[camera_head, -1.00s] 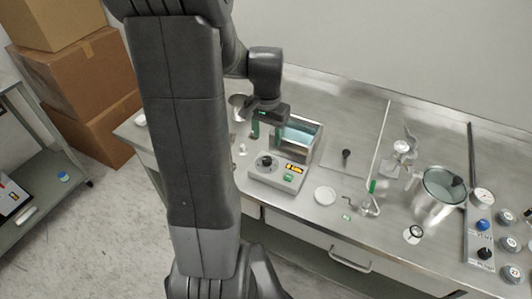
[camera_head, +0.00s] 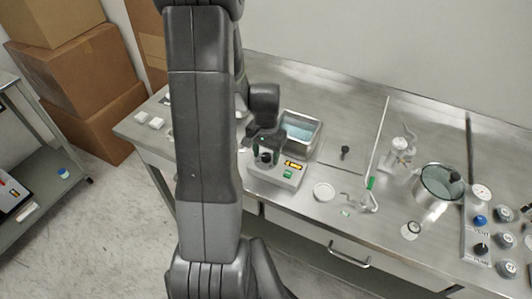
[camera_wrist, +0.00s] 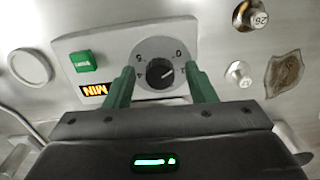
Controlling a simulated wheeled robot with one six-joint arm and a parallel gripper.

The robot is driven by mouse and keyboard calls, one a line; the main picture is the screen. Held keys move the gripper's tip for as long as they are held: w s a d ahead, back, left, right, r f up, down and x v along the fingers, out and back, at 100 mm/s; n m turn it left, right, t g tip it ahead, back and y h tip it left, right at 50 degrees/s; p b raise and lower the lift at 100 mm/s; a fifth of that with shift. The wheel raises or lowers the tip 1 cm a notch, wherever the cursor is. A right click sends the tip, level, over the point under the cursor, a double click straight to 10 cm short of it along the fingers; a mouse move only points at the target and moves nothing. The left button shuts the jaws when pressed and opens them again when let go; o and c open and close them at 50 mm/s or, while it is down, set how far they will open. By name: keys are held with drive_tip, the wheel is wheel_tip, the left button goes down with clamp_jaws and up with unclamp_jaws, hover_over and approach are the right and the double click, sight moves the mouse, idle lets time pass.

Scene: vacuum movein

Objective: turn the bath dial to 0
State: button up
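The bath (camera_head: 316,130) is a metal tank of bluish water with a grey control box (camera_head: 284,178) in front. On the box, the black dial (camera_head: 265,158) shows in the head view near my gripper (camera_head: 262,150). My gripper (camera_wrist: 160,72) is open, with one green finger on each side of the dial and visible gaps between. A lit orange display (camera_wrist: 94,94) and a green button (camera_wrist: 83,61) are beside it.
A white round dish (camera_head: 324,191) lies right of the box. A thin rod with a green part (camera_head: 370,183), a glass apparatus (camera_head: 399,148), a metal pot (camera_head: 438,188) and a panel of knobs (camera_head: 481,224) stand further right.

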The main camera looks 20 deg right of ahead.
sight(266, 156)
drive_tip(key=c, duration=0.9)
drive_tip(key=shift+n+b, duration=0.4)
drive_tip(key=shift+n, duration=0.1)
drive_tip(key=o, duration=0.9)
drive_tip(key=shift+o, duration=0.2)
wheel_tip(266, 156, up, 14)
drive_tip(key=shift+b, duration=0.45)
drive_tip(key=shift+f, duration=0.1)
